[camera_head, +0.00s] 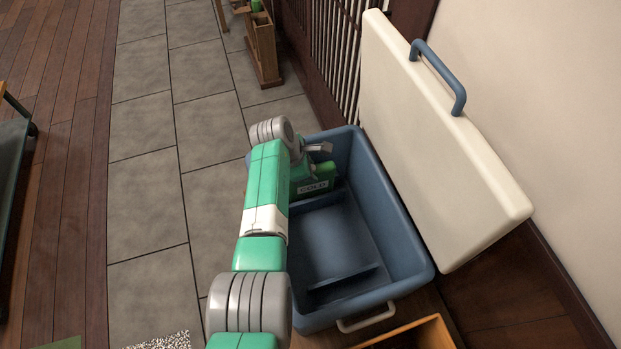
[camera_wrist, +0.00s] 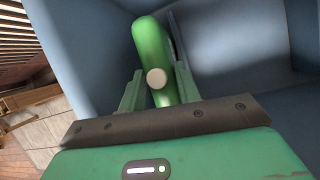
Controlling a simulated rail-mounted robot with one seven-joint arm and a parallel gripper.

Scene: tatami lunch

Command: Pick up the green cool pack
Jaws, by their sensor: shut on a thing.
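The green cool pack (camera_head: 326,172) is inside the blue cooler box (camera_head: 392,222), at its far end, standing on edge with a white label reading COLD towards my body camera. In the wrist view the green pack (camera_wrist: 150,42) stands between my fingers, with a round pale cap facing the camera. My gripper (camera_wrist: 159,88) is shut on the pack, one finger on each side. In the head view my gripper reaches down over the cooler's left wall, and my arm hides part of the pack. I cannot tell whether the pack touches the cooler floor.
The cooler's cream lid (camera_head: 440,130) stands open along its right side. Low dividers (camera_head: 342,283) split the cooler's inside, and the middle compartment looks empty. A wooden box (camera_head: 428,335) is close at the front. A wooden stand (camera_head: 263,48) is at the back. Tiled floor at left is clear.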

